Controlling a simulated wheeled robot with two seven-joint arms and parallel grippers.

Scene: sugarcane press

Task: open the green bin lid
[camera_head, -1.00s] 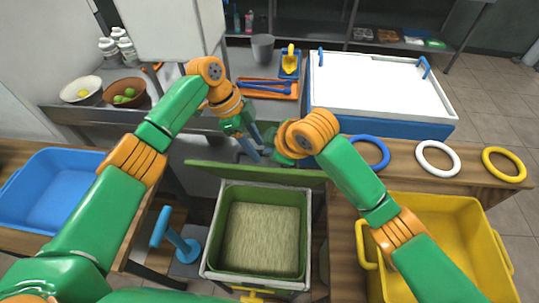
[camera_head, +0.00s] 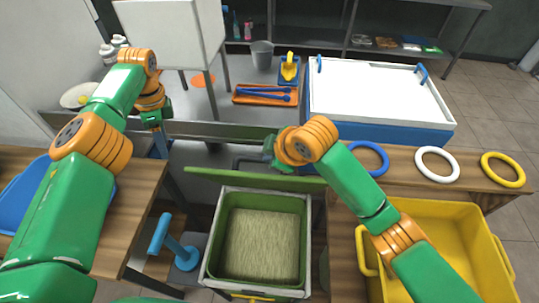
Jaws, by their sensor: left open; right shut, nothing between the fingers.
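The green bin (camera_head: 211,268) stands at the front centre with a light grey rim. Its green lid (camera_head: 245,179) stands raised along the back edge, so the bin's inside shows, with a pale straw-coloured fill (camera_head: 258,245). My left gripper (camera_head: 160,148) is open, pointing down, to the left of and behind the bin, apart from the lid. My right gripper (camera_head: 268,150) is shut and empty just behind and above the lid; its fingertips are mostly hidden by its own wrist.
A blue-handled lever (camera_head: 160,233) stands left of the green bin. A blue bin (camera_head: 22,203) is partly hidden by my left arm.

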